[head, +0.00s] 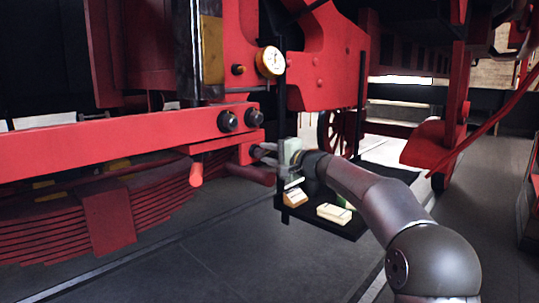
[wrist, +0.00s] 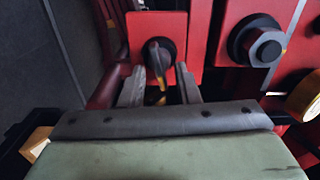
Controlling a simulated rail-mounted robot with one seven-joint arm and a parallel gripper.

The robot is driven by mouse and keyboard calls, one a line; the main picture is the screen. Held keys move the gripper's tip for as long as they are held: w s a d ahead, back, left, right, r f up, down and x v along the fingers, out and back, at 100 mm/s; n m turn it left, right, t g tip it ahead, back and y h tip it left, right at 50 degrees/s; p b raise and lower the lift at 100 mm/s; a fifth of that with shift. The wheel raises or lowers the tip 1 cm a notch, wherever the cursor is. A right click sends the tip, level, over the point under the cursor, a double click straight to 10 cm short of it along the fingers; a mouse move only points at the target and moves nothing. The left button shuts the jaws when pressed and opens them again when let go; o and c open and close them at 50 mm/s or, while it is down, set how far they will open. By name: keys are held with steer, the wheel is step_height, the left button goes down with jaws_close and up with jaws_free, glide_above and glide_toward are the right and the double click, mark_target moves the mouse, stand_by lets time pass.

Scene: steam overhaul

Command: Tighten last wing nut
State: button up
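A dark wing nut (wrist: 158,52) sits on a red plate at the top middle of the wrist view, its lobe standing roughly upright. My gripper (wrist: 160,75) reaches toward it with its two grey fingers apart, one on each side of the nut's lower part. I see a gap between the fingers and cannot tell whether either touches the nut. In the head view my gripper (head: 268,153) is beside the end of the red beam (head: 120,137), and the nut there is hidden or too small to make out.
Two dark round bolt heads (head: 228,121) stick out just above my gripper; one large one (wrist: 258,42) shows at right in the wrist view. A round gauge (head: 270,62) hangs higher. A black tray (head: 345,228) with small boxes lies below my arm. The floor at front is clear.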

steer(key=shift+d, duration=0.1)
steer(key=b+v, duration=0.2)
steer(key=v, duration=1.5)
steer(key=shift+s+d, duration=0.1)
